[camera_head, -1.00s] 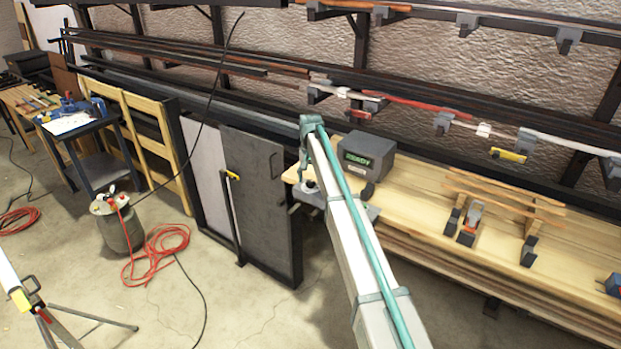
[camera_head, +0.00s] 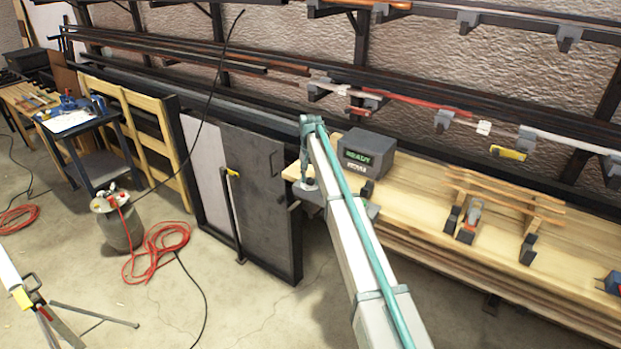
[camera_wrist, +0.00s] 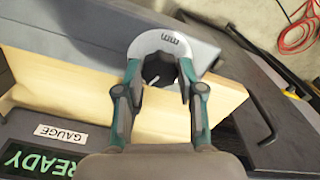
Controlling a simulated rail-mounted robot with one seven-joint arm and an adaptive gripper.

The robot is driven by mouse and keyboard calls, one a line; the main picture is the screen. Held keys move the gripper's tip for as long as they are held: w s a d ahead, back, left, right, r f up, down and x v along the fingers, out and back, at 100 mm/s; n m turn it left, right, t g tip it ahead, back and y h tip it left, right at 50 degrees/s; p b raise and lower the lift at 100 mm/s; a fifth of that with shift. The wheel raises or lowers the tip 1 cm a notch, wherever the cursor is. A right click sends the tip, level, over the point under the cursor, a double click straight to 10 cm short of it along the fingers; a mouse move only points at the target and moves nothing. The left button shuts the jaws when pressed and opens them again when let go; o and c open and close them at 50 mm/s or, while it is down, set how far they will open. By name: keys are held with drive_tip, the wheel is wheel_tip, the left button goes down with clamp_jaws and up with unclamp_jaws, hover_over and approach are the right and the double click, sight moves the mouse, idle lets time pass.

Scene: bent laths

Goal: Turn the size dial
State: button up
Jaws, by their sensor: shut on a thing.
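The size dial shows in the wrist view as a dark knob (camera_wrist: 159,71) with a pale pointer mark, in front of a light round disc (camera_wrist: 158,41) marked "mm". My gripper (camera_wrist: 160,77) has one finger on each side of the knob and is shut on it. The fingertips hide parts of the knob's sides. In the head view the pale disc (camera_head: 308,185) shows at the left end of the bench, below my arm's end; the knob is too small to make out there. A grey gauge box (camera_head: 366,155) beside it has a green READY display, also visible in the wrist view (camera_wrist: 45,160).
The wooden bench (camera_head: 420,205) runs right, with bent laths (camera_head: 505,195) on dark supports. Racks of bars line the wall behind. A dark panel (camera_head: 262,190) stands left of the bench. A red hose (camera_head: 160,250) lies on the floor.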

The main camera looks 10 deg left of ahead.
sight(310, 179)
drive_tip(key=shift+n, duration=0.3)
drive_tip(key=n+b, duration=0.1)
drive_tip(key=n, duration=0.2)
drive_tip(key=shift+n+b, duration=0.5)
drive_tip(key=shift+n, duration=2)
drive_tip(key=o, duration=1.1)
drive_tip(key=shift+o, duration=0.2)
wheel_tip(310, 179, up, 12)
